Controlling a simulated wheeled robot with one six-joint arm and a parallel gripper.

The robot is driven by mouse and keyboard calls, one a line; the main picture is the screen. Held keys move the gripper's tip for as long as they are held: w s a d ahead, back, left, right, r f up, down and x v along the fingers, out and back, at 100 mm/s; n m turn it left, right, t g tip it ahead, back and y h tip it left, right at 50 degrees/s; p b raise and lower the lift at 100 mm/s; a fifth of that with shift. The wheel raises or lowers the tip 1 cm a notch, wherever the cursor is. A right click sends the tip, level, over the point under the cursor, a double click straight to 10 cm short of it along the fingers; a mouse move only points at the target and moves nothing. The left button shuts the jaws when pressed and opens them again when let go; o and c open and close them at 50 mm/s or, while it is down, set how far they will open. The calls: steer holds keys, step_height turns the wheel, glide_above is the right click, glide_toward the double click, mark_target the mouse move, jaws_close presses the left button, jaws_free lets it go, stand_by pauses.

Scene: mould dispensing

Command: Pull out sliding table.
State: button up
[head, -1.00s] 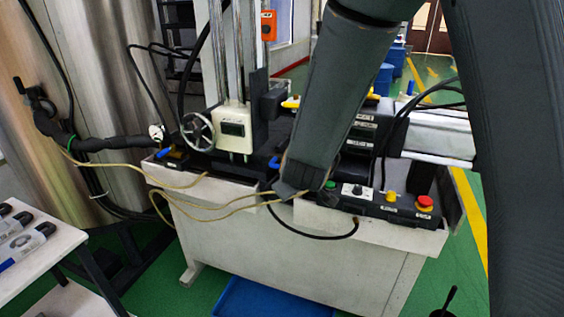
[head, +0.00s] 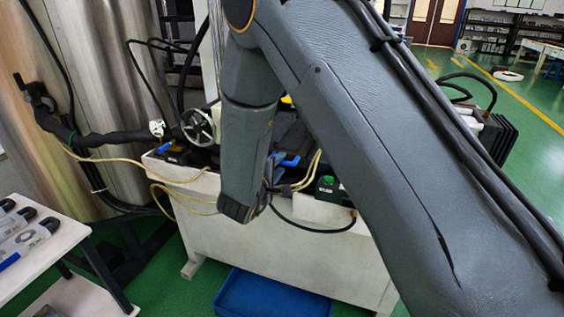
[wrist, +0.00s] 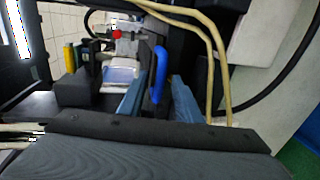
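A blue handle (wrist: 160,75) stands upright in the wrist view, on a dark part of the machine that looks like the sliding table. My gripper (wrist: 158,92) has its two blue-grey fingers apart, one on each side of the handle's lower part. Gaps show between handle and fingers, so it is not clamped; the depth between them is hard to tell. In the head view a blue handle (head: 290,161) shows just right of my forearm. My arm hides most of the sliding table and the fingers there.
The white machine base (head: 230,245) stands below, with a handwheel (head: 197,127) at left. Yellowish cables (wrist: 215,60) run close to the right finger. A blue bin (head: 265,295) lies on the floor. A white side table (head: 40,250) stands at left.

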steer(key=shift+x, duration=1.2)
jaws_close()
